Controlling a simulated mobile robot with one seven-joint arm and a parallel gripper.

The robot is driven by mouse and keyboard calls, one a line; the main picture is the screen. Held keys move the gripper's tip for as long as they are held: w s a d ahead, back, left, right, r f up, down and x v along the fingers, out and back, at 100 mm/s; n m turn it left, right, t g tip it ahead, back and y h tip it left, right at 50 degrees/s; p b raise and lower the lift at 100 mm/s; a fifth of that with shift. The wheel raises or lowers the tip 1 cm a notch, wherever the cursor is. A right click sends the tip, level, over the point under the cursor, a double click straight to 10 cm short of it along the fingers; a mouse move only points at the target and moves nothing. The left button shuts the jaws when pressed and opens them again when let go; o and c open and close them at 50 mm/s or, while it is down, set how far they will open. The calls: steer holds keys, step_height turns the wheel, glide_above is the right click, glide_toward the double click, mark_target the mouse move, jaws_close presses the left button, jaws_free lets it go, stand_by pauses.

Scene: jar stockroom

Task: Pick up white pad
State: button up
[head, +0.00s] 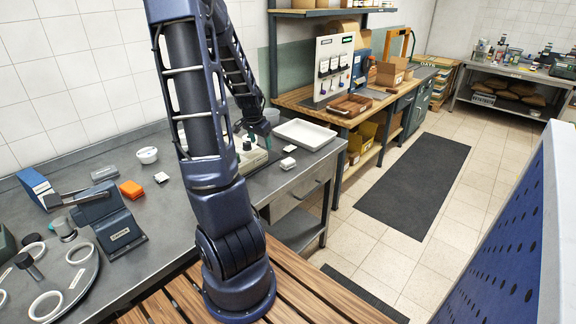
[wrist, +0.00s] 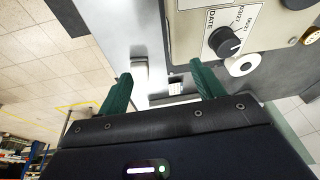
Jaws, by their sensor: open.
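A small white pad (head: 288,163) lies flat on the grey metal bench near its front edge, right of the beige machine. My gripper (head: 261,140) is over the bench beside the beige machine, left of the nearer pad. In the wrist view my gripper (wrist: 160,70) has its two green fingers wide apart with nothing held. A white block-like shape (wrist: 140,75) shows beyond the left finger; I cannot tell if it is the pad.
The beige machine (wrist: 240,30) with a black dial fills the upper right of the wrist view, close to the right finger. A white tray (head: 305,134) lies behind the pad. An orange block (head: 132,189) and blue-grey device (head: 108,222) stand left.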

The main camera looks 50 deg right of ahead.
steer(key=s+d+f+m+g+h, duration=0.25)
steer(key=s+d, duration=0.25)
steer(key=d, duration=0.3)
steer(key=y, duration=0.1)
glide_above(289, 160)
steer(key=a, duration=0.2)
steer(key=shift+t, duration=0.45)
steer(key=shift+d+f, duration=0.1)
steer(key=shift+f, duration=2.25)
steer(key=shift+w+x, duration=0.15)
steer(key=shift+x, duration=1.4)
steer(key=shift+w+x, duration=0.1)
steer(key=shift+x, duration=1.4)
steer(key=shift+f, duration=0.1)
steer(key=shift+c, duration=0.5)
steer(key=c, duration=1)
